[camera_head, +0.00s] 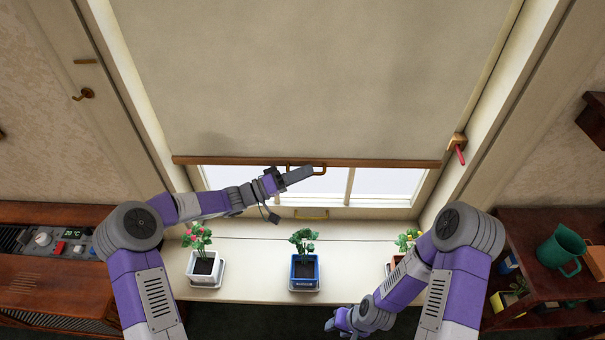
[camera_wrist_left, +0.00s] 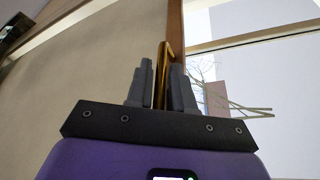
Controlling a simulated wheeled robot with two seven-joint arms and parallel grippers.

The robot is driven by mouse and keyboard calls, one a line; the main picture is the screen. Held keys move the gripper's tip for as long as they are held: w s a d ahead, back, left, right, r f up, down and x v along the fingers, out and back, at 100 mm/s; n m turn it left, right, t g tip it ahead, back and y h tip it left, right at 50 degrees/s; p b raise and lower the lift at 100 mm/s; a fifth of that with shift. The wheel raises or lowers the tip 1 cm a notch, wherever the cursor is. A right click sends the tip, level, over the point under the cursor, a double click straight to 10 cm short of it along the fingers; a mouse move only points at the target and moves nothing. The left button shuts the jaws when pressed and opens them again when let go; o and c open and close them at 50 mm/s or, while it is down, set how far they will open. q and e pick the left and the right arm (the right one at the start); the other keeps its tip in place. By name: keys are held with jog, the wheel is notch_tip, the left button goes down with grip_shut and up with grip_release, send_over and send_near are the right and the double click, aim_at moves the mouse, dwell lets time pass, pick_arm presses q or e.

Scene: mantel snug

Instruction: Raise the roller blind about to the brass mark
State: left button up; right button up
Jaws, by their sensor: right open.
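The roller blind (camera_head: 320,75) is a beige sheet covering most of the window, with a wooden bottom bar (camera_head: 400,162). Bare glass shows below the bar. A brass handle (camera_wrist_left: 163,70) on the bar stands between the fingers of my left gripper (camera_wrist_left: 161,88), which look closed on it. In the head view my left gripper (camera_head: 306,172) is at the bar's middle and partly hides the handle. A small brass strip (camera_head: 85,61) is on the frame at left, possibly the mark. My right gripper (camera_head: 334,323) is open and empty, low in front of the sill.
Potted plants stand on the sill (camera_head: 250,260): one white pot (camera_head: 205,272), one blue pot (camera_head: 305,271), one partly behind my right arm. A brass hook (camera_head: 85,93) is at left, a red lever (camera_head: 460,154) at right.

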pick_arm(q)
jog(key=shift+c, duration=0.2)
grip_shut()
notch_tip(320, 180, up, 33)
jog(key=p, duration=2.5)
jog(key=shift+f, duration=0.15)
jog(key=shift+o, duration=0.2)
grip_release()
